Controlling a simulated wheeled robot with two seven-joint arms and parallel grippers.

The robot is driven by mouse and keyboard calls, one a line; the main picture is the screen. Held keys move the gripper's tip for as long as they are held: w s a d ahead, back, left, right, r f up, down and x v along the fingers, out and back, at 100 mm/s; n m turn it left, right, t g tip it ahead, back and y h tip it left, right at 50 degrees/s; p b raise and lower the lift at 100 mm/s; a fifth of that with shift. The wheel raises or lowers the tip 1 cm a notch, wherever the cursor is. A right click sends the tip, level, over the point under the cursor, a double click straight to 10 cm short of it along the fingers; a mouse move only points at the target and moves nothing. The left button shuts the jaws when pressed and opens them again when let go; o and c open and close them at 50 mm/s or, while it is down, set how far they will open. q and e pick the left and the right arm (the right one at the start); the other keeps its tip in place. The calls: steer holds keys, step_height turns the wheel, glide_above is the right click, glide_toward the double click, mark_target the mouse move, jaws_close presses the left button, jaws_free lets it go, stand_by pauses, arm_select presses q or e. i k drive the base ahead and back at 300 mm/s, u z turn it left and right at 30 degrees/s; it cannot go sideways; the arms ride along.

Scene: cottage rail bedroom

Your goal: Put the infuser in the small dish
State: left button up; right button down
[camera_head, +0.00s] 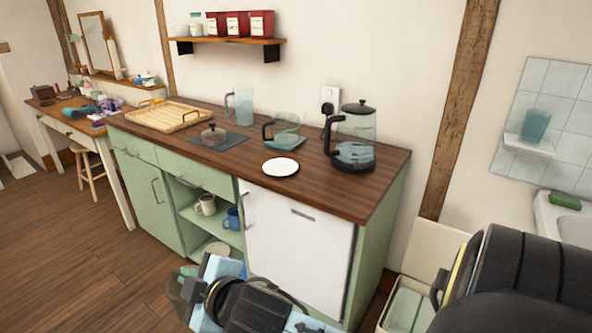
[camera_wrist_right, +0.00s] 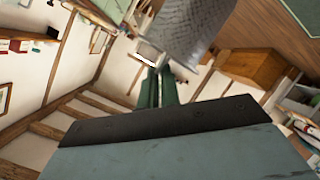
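A small white dish (camera_head: 281,166) lies on the dark wooden counter (camera_head: 230,172), near its front edge, and looks empty. My right gripper (camera_head: 188,284) is low in front of the cabinet, below and apart from the dish. In the right wrist view, a grey mesh cylinder, which looks like the infuser (camera_wrist_right: 190,30), is at the green fingertips of this gripper (camera_wrist_right: 160,88). The fingers are close together and appear shut on its end. My left gripper is not in view.
A glass press with a black lid (camera_head: 355,140) stands right of the dish. A glass teapot (camera_head: 285,131) and a glass jug (camera_head: 240,105) stand behind. The counter front beside the dish is clear.

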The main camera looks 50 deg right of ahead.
mark_target(280, 169)
steer(key=k, duration=0.4)
steer(key=z, duration=1.1)
steer(key=i, duration=0.65)
